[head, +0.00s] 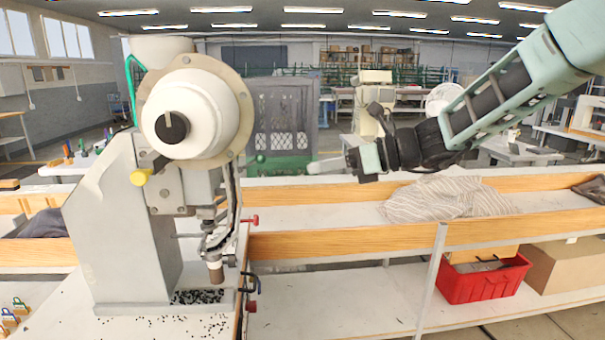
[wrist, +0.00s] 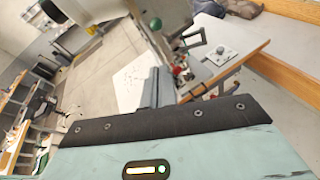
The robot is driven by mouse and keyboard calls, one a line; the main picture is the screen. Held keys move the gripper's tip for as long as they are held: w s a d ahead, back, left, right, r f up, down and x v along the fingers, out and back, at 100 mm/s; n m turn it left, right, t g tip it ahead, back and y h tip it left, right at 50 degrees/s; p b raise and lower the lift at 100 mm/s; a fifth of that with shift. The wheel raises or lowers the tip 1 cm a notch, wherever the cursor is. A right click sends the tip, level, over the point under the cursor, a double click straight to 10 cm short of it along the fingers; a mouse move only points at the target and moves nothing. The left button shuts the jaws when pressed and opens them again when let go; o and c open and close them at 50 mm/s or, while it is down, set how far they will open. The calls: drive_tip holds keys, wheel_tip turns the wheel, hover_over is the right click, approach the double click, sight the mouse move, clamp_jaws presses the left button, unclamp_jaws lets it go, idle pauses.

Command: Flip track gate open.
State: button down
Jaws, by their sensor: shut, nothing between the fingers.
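The eyelet press stands at the left in the head view, with a round white hopper (head: 190,113) on a grey body (head: 118,225). A dark curved track (head: 232,200) runs down from the hopper to the tool at the bottom. I cannot make out for certain which part of it is the gate, or its position.
A small red knob (head: 250,220) sticks out right of the track, and a yellow knob (head: 140,177) sits on the press. A striped cloth (head: 450,197) lies on the wood-edged bench. A red crate (head: 485,280) stands below. The space between gripper and press looks free.

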drive_tip(key=shift+b+v, duration=0.3)
drive_tip(key=shift+v, duration=1.9)
drive_tip(key=shift+f, duration=0.15)
